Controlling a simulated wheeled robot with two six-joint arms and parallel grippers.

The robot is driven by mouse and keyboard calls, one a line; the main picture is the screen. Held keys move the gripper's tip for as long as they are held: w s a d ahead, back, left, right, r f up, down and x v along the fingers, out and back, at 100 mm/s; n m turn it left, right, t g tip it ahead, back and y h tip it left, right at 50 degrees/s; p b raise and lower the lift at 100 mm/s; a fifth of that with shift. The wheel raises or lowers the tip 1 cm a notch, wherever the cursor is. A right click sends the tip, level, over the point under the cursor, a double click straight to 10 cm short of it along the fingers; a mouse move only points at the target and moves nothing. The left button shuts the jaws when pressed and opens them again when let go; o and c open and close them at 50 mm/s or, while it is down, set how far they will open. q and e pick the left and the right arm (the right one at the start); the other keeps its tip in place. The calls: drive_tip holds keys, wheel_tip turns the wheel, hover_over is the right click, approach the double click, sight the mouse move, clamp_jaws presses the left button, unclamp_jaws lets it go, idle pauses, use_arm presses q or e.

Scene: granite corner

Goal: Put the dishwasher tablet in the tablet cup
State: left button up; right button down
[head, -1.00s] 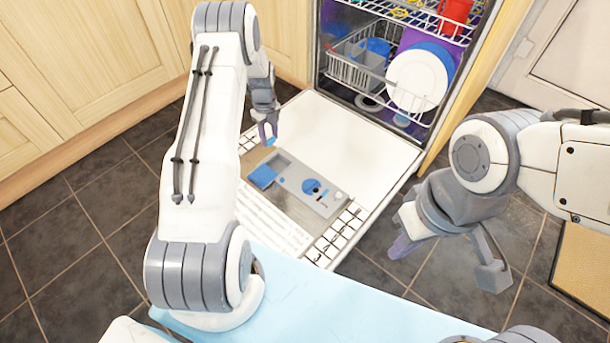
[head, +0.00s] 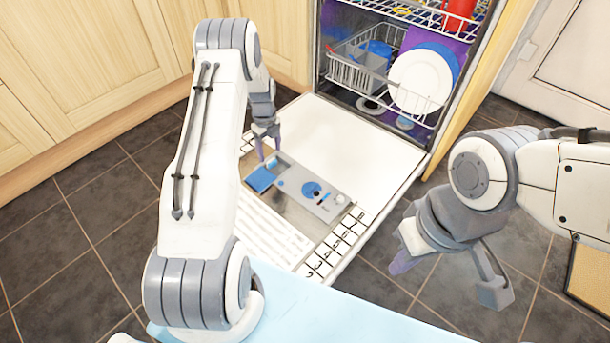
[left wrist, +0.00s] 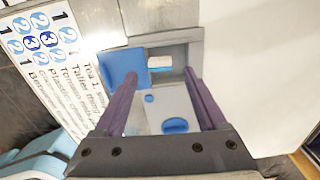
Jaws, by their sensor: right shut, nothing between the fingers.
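The dishwasher tablet (left wrist: 160,64), white and blue, lies inside the tablet cup (left wrist: 181,58), a grey recess in the left wrist view. In the head view the tablet (head: 271,161) shows small below my left gripper (head: 268,148). The cup's blue lid (head: 261,180) is open beside it and also shows in the left wrist view (left wrist: 122,68). My left gripper (left wrist: 164,98) is open, its purple fingers spread above the dispenser panel with nothing held between them. My right gripper (head: 402,262) is shut and empty, over the floor at the right.
The grey dispenser panel (head: 325,200) is set in the open dishwasher door (head: 345,140). A rack with plates (head: 410,85) stands inside the machine behind. A light blue surface (head: 340,315) lies in front. A printed label (left wrist: 55,35) is left of the cup.

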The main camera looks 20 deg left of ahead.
use_arm(q)
drive_tip(key=shift+r, duration=0.1)
wheel_tip(320, 180, up, 10)
drive_tip(key=p, duration=0.6)
drive_tip(key=shift+r, duration=0.15)
